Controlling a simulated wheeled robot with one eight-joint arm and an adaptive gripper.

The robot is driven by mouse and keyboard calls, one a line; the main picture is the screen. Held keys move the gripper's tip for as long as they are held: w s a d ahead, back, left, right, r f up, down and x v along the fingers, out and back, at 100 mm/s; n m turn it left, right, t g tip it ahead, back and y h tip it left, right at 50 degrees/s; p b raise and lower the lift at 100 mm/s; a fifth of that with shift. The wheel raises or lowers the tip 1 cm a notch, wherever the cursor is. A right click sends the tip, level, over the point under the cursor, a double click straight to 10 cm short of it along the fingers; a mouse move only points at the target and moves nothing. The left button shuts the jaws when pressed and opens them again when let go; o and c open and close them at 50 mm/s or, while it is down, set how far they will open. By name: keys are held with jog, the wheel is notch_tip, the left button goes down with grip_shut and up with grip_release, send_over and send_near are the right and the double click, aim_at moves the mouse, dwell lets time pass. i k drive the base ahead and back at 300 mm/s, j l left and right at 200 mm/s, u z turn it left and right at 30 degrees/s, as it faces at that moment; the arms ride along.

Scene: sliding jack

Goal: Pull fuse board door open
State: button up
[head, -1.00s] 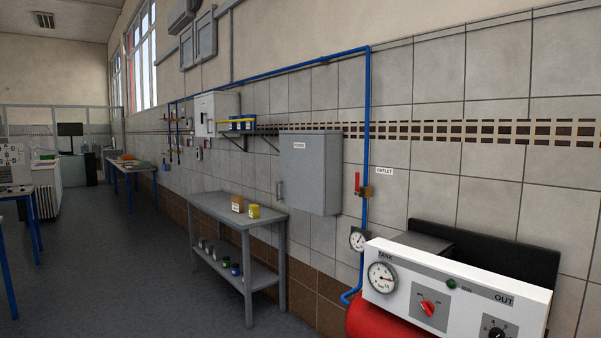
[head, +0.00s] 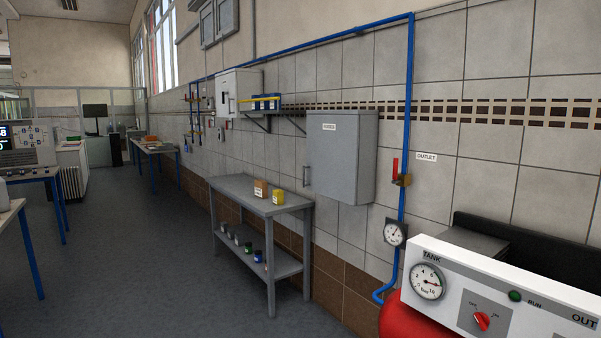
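The fuse board is a grey wall box (head: 341,158) on the tiled wall, right of the picture's middle. A small white label (head: 329,127) sits near the top of its door; the text is too small to read surely. The door looks shut. A vertical bar handle (head: 306,176) is on the door's left edge. My gripper and arm are not in view.
A grey two-shelf table (head: 262,207) with small boxes and jars stands left of and below the box. A compressor with a white panel (head: 490,300) and red tank is at front right. A blue pipe (head: 408,100) runs beside the box.

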aim_at(332, 140)
jog(key=i+j, duration=0.15)
jog(key=i, duration=0.4)
jog(key=i+j, duration=0.2)
jog(key=i, duration=0.35)
jog(key=i+j, duration=0.15)
jog(key=i, duration=0.4)
jog(key=i+j, duration=0.2)
jog(key=i, duration=0.4)
